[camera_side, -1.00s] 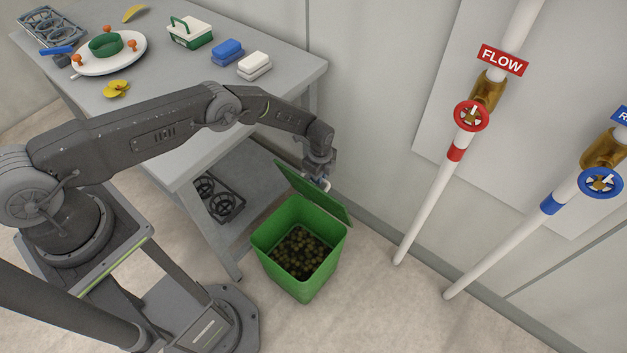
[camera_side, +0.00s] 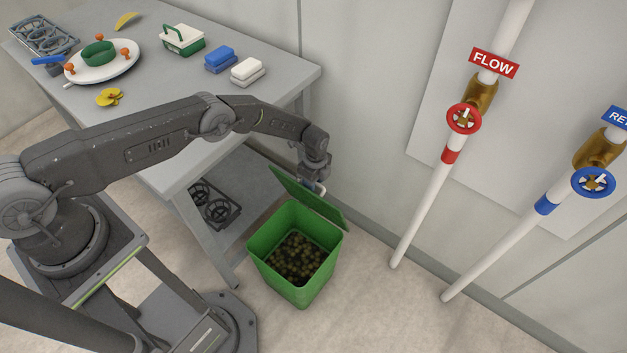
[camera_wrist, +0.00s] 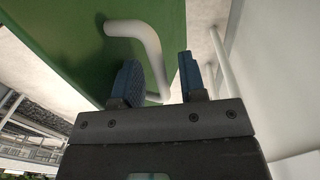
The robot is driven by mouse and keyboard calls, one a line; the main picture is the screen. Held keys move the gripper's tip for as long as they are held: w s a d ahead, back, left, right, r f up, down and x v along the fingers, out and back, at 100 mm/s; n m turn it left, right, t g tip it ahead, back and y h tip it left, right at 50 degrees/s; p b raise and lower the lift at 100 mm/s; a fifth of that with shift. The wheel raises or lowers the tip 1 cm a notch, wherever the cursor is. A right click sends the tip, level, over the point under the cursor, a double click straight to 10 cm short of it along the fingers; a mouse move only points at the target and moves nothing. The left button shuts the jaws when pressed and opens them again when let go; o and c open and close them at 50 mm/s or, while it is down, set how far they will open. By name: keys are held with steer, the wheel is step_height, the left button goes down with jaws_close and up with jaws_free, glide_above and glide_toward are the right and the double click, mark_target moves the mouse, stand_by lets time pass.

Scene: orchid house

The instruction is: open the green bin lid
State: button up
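The green bin (camera_side: 300,282) stands on the floor beside the bench, and dark brownish-green pieces show inside it. Its green lid (camera_side: 311,199) is raised at the back, leaving the mouth uncovered. The lid also fills the upper left of the wrist view (camera_wrist: 75,45). A pale bent handle (camera_wrist: 148,42) projects from the lid. My gripper (camera_wrist: 160,68) is at the lid's far side. Its two blue fingers are apart, with the handle's lower end between them and visible space beside it. In the side view my gripper (camera_side: 315,180) partly hides the handle.
The grey bench (camera_side: 185,95) stands left of the bin, with a black rack (camera_side: 217,210) on its lower shelf. The wall is close behind the lid. Pipes with a red valve wheel (camera_side: 463,118) and a blue one (camera_side: 593,183) stand right. Floor in front is clear.

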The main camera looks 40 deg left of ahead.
step_height(320, 180, up, 14)
steer(key=shift+w, duration=0.45)
steer(key=shift+f, duration=0.1)
steer(key=shift+s+a+f, duration=0.15)
steer(key=shift+s+f, duration=0.1)
steer(key=shift+f, duration=0.05)
steer(key=c, duration=0.3)
steer(key=s+t, duration=0.1)
steer(key=s+f+t, duration=0.1)
steer(key=s+a+t, duration=0.1)
steer(key=s, duration=0.1)
steer(key=shift+s+f, duration=0.1)
steer(key=shift+f, duration=0.3)
jaws_close()
steer(key=shift+s+d+f+t, duration=0.1)
steer(key=shift+s+t, duration=0.3)
steer(key=shift+s, duration=0.2)
steer(key=x, duration=1)
